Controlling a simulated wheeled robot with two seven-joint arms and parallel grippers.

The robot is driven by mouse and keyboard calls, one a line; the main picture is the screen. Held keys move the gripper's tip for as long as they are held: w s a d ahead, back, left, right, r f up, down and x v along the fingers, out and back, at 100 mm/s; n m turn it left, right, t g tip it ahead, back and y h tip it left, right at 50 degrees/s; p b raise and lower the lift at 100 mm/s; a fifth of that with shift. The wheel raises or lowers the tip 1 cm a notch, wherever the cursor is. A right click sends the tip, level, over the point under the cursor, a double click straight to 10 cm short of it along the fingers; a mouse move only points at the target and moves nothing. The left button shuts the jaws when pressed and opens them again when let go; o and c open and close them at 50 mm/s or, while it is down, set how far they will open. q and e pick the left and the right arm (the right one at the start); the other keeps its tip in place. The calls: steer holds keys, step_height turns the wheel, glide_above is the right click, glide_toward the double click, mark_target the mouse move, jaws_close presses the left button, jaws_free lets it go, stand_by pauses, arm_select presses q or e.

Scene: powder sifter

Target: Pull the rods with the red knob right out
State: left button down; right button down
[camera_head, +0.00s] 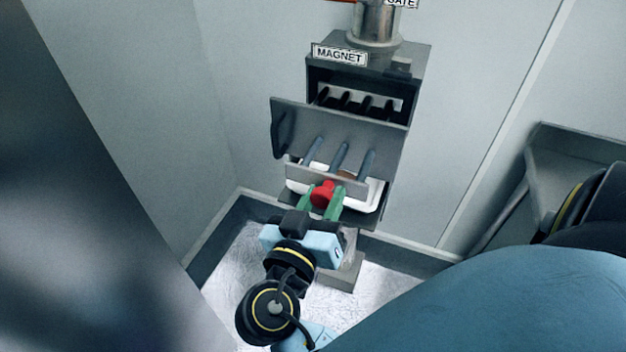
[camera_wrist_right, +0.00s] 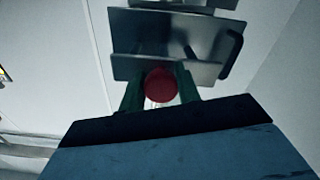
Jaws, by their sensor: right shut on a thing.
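The red knob (camera_head: 322,194) is on the front of a grey bar (camera_head: 348,184) that carries several grey rods (camera_head: 340,157). The rods run back from the bar through a grey plate (camera_head: 350,140) below the label reading MAGNET (camera_head: 339,54). My right gripper (camera_head: 322,198) has its green fingers shut on the red knob, one on each side. The knob also shows in the right wrist view (camera_wrist_right: 160,86), between the fingers, with the bar (camera_wrist_right: 190,72) behind it. My left gripper is not in view.
The grey magnet housing (camera_head: 419,62) stands open behind the plate, with several dark openings or rods inside. A white tray (camera_head: 365,204) sits below the rods. Pale walls stand close on the left and right, and a grey chute-like fixture (camera_head: 575,143) is at the right.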

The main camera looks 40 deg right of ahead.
steer(key=c, duration=1)
jaws_free()
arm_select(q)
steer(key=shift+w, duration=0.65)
arm_select(e)
step_height(320, 180, up, 10)
steer(key=p, duration=0.7)
steer(key=shift+r, duration=0.1)
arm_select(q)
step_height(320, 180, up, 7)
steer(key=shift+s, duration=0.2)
